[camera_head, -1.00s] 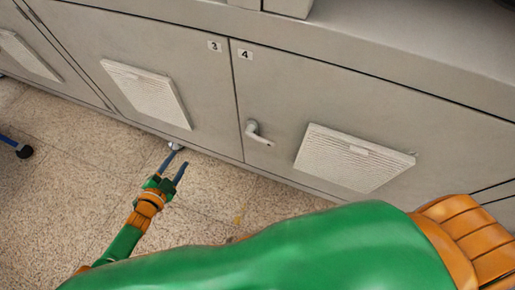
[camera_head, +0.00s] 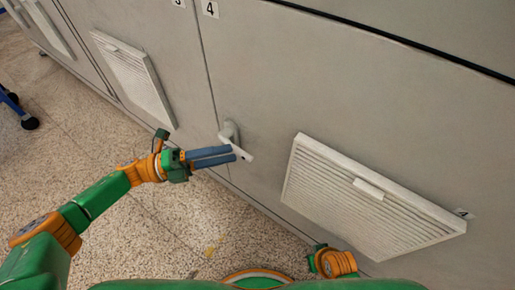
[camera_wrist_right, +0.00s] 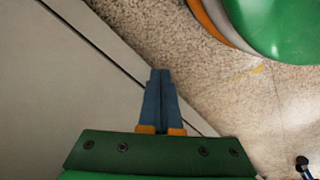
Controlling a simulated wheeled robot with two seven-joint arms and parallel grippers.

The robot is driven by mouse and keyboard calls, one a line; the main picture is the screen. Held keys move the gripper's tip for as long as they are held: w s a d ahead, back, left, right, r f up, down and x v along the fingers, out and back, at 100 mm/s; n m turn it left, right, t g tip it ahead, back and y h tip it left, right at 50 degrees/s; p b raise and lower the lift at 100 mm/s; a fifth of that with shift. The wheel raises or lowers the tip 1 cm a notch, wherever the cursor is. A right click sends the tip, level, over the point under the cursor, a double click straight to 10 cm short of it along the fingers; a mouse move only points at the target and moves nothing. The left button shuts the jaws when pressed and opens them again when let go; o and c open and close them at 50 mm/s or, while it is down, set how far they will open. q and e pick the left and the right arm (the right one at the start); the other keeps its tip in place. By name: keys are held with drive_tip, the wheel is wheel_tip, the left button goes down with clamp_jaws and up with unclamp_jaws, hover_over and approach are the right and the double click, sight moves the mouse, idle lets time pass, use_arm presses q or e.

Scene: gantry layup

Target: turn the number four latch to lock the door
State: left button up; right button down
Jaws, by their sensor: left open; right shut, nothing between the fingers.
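The number four door (camera_head: 270,80) is a grey cabinet door that sits flush beside door three. Its latch (camera_head: 231,137) is a light grey lever handle near the door's left edge, slanting down to the right. My left gripper (camera_head: 231,156) is open, with its blue fingertips at the lever; I cannot tell whether they touch it. My right gripper (camera_wrist_right: 160,72) is shut and empty in the right wrist view, pointing along the cabinet's lower edge above the floor. In the head view only part of the right wrist shows, at the bottom.
A white louvred vent (camera_head: 365,200) stands out from door four, right of the latch. Another vent (camera_head: 135,78) is on door three. Speckled floor (camera_head: 90,135) lies open before the cabinet. A blue-legged castor (camera_head: 29,122) stands at the far left.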

sight(239, 149)
use_arm(q)
drive_tip(key=d, duration=0.4)
drive_tip(key=shift+w+d+r, duration=0.1)
drive_tip(key=shift+w+r, duration=0.2)
drive_tip(key=shift+w, duration=0.05)
clamp_jaws()
idle(1.0)
